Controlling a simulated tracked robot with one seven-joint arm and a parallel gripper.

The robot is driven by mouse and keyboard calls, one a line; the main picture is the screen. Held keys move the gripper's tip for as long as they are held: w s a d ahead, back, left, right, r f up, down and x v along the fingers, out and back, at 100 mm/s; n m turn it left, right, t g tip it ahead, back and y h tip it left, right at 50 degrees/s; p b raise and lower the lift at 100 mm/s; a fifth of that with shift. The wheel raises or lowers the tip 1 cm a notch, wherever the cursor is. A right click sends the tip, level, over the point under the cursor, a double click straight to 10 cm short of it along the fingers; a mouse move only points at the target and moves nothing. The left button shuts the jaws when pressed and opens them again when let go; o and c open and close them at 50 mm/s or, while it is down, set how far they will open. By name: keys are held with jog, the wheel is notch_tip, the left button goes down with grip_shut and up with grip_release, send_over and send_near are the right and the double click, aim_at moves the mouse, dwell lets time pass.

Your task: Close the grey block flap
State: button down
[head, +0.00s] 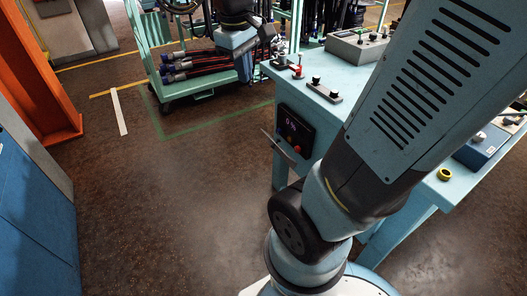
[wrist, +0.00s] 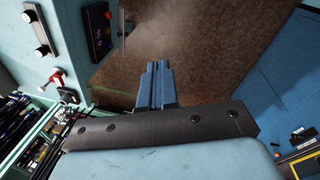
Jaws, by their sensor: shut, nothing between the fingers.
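What looks like the grey block flap (head: 279,145) is a thin grey plate standing out at an angle beside a black control box (head: 296,131) on the bench side. The flap appears open, away from the box face. The box has a lit display and a red button. In the wrist view the flap (wrist: 122,34) shows as a narrow plate beside the black box (wrist: 98,30) at the top. My gripper (wrist: 157,66) is shut and empty, to the lower right of the flap in that view and apart from it.
The light-blue bench (head: 345,100) carries knobs, a red-handled valve (head: 298,70) and a yellow ring (head: 444,174). A green cart (head: 190,90) with hoses stands behind. An orange post (head: 40,70) and blue cabinet (head: 35,215) stand left. The brown floor between is clear.

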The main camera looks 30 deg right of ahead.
jog(key=w+d+f+n+g+h, duration=0.1)
jog(key=w+f+n+g+h, duration=0.55)
jog(key=f, duration=0.65)
jog(key=w+d+f+n+g+h, duration=0.25)
jog(key=w+f+n, duration=0.35)
jog(key=w+f, duration=0.5)
notch_tip(320, 180, down, 33)
jog(key=s+d+n+t+h, duration=0.1)
jog(key=s+n+t+h, duration=0.1)
jog(key=n+t+h, duration=1.4)
jog(key=w+d+r+n+g+y, duration=0.1)
jog(key=d+r+n+g, duration=0.3)
jog(key=d+r, duration=0.3)
jog(key=d+g, duration=0.1)
jog(key=d, duration=0.3)
jog(key=shift+d+r+g+y, duration=0.3)
jog(key=shift+d+r+g, duration=0.05)
jog(key=shift+r+g, duration=0.05)
jog(key=shift+w+a+r, duration=0.1)
jog(key=shift+w+a, duration=0.05)
jog(key=shift+w, duration=0.05)
